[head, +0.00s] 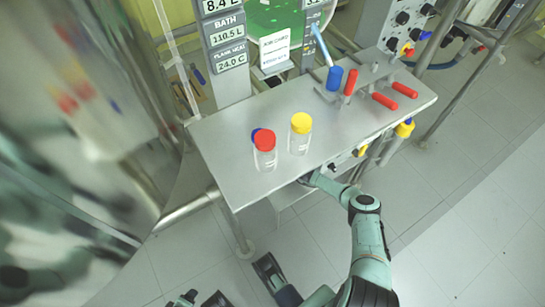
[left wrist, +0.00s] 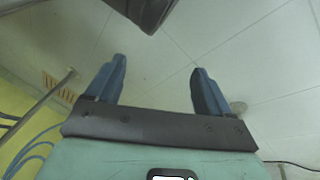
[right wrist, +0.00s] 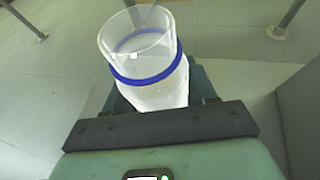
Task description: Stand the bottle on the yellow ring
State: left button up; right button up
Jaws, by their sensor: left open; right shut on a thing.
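My right gripper (right wrist: 158,90) is shut on a clear, open-mouthed bottle (right wrist: 150,82) with a blue band around it. The bottle is tilted in the right wrist view and hides much of the fingers. In the head view my right arm reaches to the table's front edge, where its hand and the bottle are hidden. My left gripper (left wrist: 155,88) is open and empty above the floor in the left wrist view. I cannot make out a yellow ring in any view.
A steel table (head: 240,130) bears a red-capped bottle (head: 265,160), a yellow-capped bottle (head: 299,142) and a blue cap (head: 256,134) partly hidden behind the red one. Red handles (head: 384,101) and a blue cylinder (head: 334,78) stand at its right. The table's front middle is bare.

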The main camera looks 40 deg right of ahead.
jog(key=shift+f, duration=0.1)
jog(key=o, duration=1.2)
pick_arm(q)
jog(key=shift+s+f, duration=0.15)
jog(key=shift+s, duration=0.05)
pick_arm(e)
jog(key=shift+r, duration=0.2)
jog(key=p+v, duration=0.5)
jog(key=v, duration=0.5)
jog(key=shift+s+d+r+p, duration=0.1)
jog(key=shift+s+r+p, duration=0.05)
jog(key=shift+s+p, duration=0.2)
jog(key=shift+s+r, duration=0.1)
jog(key=shift+s, duration=0.5)
pick_arm(q)
jog(key=s+d+r+g+h, duration=0.1)
jog(key=s+d+r+g, duration=0.1)
jog(key=s+d+r, duration=0.2)
jog(key=s+r, duration=0.3)
jog(key=s, duration=0.1)
jog(key=shift+s+d+m+g+h, duration=0.25)
jog(key=shift+d+m+g+h, duration=0.05)
jog(key=shift+g, duration=0.1)
